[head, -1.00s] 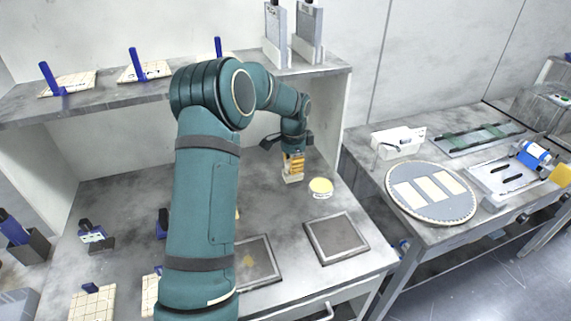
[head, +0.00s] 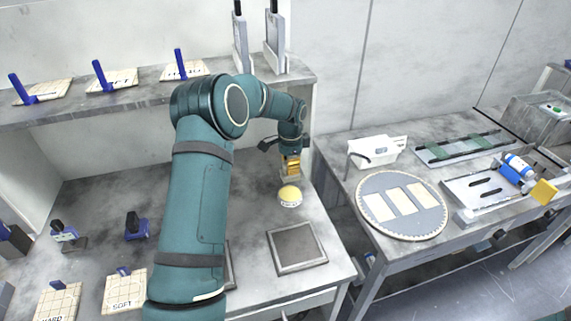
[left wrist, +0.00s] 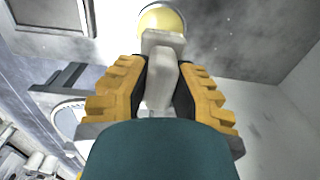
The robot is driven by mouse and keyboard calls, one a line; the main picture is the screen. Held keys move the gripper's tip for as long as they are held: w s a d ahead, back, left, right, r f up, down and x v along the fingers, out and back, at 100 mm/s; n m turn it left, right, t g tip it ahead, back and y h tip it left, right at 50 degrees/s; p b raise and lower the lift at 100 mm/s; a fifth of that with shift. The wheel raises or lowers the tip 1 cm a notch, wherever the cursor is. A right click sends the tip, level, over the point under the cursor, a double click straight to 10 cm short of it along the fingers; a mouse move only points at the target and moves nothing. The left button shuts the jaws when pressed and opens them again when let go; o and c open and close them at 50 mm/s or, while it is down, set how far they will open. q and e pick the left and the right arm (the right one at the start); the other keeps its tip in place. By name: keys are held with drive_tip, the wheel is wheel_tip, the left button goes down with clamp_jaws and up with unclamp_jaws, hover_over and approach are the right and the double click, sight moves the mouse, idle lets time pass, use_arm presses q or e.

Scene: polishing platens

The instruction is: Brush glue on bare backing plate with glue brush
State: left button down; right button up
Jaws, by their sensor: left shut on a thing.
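My left gripper (head: 291,168) has yellow fingers shut on a pale grey brush (left wrist: 161,82), seen between them in the left wrist view. The brush hangs just behind a small round pot of yellow glue (head: 289,195) in the head view. In the left wrist view its wide end overlaps the edge of the glue pot (left wrist: 162,19); I cannot tell if they touch. A bare grey square plate (head: 297,248) with a raised rim lies on the bench in front of the pot. A second one is mostly hidden behind my left arm. My right gripper is out of view.
A side table at right holds a round platen (head: 425,222) with three cream strips, a white bin (head: 378,151) and a blue cylinder (head: 518,167). Bare bench lies around the pot.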

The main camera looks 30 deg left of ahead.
sight(290, 179)
use_arm(q)
drive_tip(key=shift+f+b, duration=1.75)
drive_tip(key=shift+f, duration=1.3)
drive_tip(key=shift+f+b, duration=0.45)
drive_tip(key=shift+f, duration=0.05)
drive_tip(key=shift+r+p, duration=2.25)
drive_tip(key=shift+r, duration=1.3)
